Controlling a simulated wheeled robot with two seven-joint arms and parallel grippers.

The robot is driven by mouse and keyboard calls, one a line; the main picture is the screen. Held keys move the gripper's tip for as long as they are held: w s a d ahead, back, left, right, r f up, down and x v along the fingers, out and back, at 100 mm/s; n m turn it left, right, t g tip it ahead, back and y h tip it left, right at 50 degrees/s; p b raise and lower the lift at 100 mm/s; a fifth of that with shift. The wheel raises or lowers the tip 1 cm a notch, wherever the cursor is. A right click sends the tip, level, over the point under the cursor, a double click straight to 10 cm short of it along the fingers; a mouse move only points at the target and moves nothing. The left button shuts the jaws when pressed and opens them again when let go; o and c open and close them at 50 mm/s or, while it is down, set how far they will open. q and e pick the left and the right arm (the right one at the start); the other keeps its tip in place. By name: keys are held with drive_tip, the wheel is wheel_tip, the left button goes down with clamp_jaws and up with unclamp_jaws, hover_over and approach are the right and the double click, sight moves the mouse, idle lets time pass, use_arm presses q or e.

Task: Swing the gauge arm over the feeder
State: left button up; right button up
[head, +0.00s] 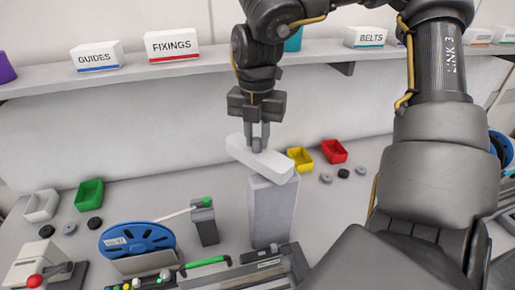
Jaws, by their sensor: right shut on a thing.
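The gauge arm (272,165) is a white bar lying across the top of a grey post (270,212). It points toward the back left, and a small grey knob (257,146) stands on it. My right gripper (257,139) comes down from above, with its fingers closed around this knob. The feeder (150,265) is at the lower left of the post, with a blue reel (137,239) and a green handle (205,262). The bottom picture edge cuts it off. The bar is not above the blue reel. My left gripper is out of view.
A dark stand with a green top (203,203) is between reel and post. Yellow (300,160), red (334,151), green (89,194) and white (42,206) bins sit behind. A shelf (130,75) holds labelled boxes. A red-button box (38,265) is at far left.

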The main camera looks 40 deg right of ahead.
drive_tip(key=shift+s+a+f+b, duration=0.1)
drive_tip(key=shift+a+f+b, duration=0.05)
drive_tip(key=shift+a+b, duration=0.25)
drive_tip(key=shift+s+a, duration=0.15)
drive_tip(key=shift+a, duration=0.25)
drive_tip(key=shift+s+a+b, duration=0.1)
drive_tip(key=shift+a+b, duration=0.15)
drive_tip(key=shift+b, duration=0.35)
drive_tip(key=shift+s+a, duration=0.2)
drive_tip(key=shift+a, duration=0.25)
drive_tip(key=shift+b, duration=0.4)
